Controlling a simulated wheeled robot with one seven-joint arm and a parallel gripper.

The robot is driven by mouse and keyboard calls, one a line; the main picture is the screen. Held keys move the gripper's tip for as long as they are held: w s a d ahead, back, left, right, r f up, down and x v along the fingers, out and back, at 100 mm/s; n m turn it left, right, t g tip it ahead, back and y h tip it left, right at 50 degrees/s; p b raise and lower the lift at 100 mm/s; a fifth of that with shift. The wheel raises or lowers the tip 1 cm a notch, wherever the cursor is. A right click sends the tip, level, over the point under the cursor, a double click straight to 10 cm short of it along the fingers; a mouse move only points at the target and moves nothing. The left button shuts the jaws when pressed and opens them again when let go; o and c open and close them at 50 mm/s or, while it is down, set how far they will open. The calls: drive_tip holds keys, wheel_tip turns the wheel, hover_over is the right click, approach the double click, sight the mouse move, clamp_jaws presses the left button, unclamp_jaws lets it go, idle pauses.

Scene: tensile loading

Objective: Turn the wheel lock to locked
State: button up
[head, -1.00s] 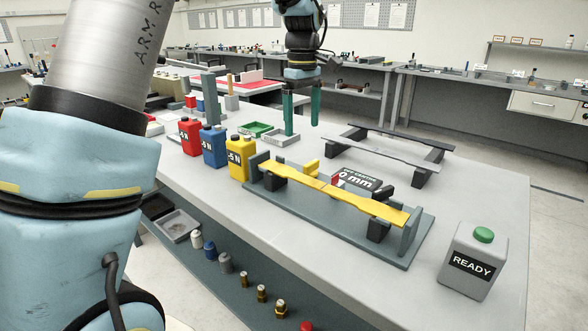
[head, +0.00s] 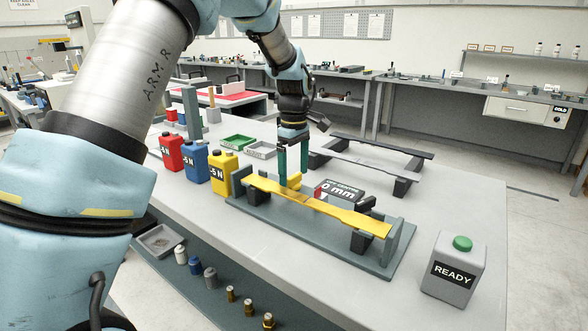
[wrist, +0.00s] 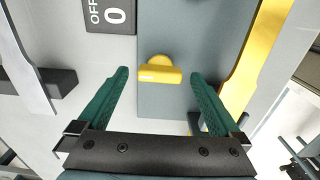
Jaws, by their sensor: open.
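A yellow knob or lever (head: 295,178) with a small pale mark stands on the grey base plate (head: 390,262), behind the long yellow bar (head: 340,212). In the wrist view the yellow knob (wrist: 160,74) lies between the fingertips, with a gap on each side. I cannot read a lock label on it, so I cannot tell whether it is the wheel lock or which state it shows. My gripper (head: 294,176) has green fingers pointing down at the knob; it is open and empty. It also shows in the wrist view (wrist: 160,76).
A dark sign reading "0 mm" (head: 340,190) stands close right of my gripper. Red (head: 171,150), blue (head: 195,160) and yellow (head: 223,173) canisters stand at left. A grey "READY" box (head: 453,270) with a green top is at right. A frame with dark rails (head: 375,147) lies behind.

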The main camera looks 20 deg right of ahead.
drive_tip(key=shift+f, duration=0.1)
drive_tip(key=c, duration=1.4)
